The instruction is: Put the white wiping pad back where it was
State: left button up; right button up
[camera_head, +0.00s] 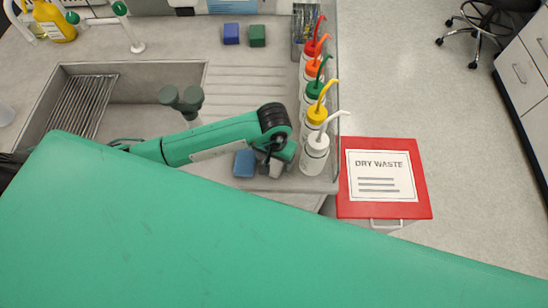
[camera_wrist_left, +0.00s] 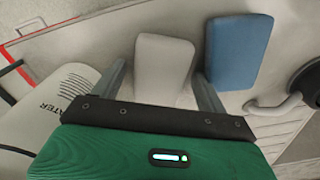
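The white wiping pad (camera_wrist_left: 163,66) lies flat on the counter beside the sink, between and just ahead of the two fingers of my left gripper (camera_wrist_left: 163,88) in the left wrist view. The fingers are apart, with a clear gap on the left finger's side. The right finger is near the pad's other edge; I cannot tell whether it touches. In the head view, my left gripper (camera_head: 276,160) mostly hides the white pad (camera_head: 276,169). A blue pad (camera_wrist_left: 239,52) lies beside it, outside the fingers, and also shows in the head view (camera_head: 244,163). My right gripper is not in view.
A white-tipped wash bottle (camera_head: 315,155) stands close to the left gripper, in a row of several bottles. The sink (camera_head: 130,69) is at left. Blue (camera_head: 231,34) and green (camera_head: 257,36) blocks sit farther back. A red-lidded dry waste bin (camera_head: 420,185) stands beyond the counter edge.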

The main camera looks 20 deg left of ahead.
aim_at(274, 161)
pick_arm(q)
jog(key=shift+s+r, duration=0.1)
jog(key=shift+r+p, duration=0.4)
jog(key=shift+p, duration=0.05)
notch_tip(274, 161, up, 12)
jog(key=p, duration=0.4)
jog(key=shift+f, duration=0.25)
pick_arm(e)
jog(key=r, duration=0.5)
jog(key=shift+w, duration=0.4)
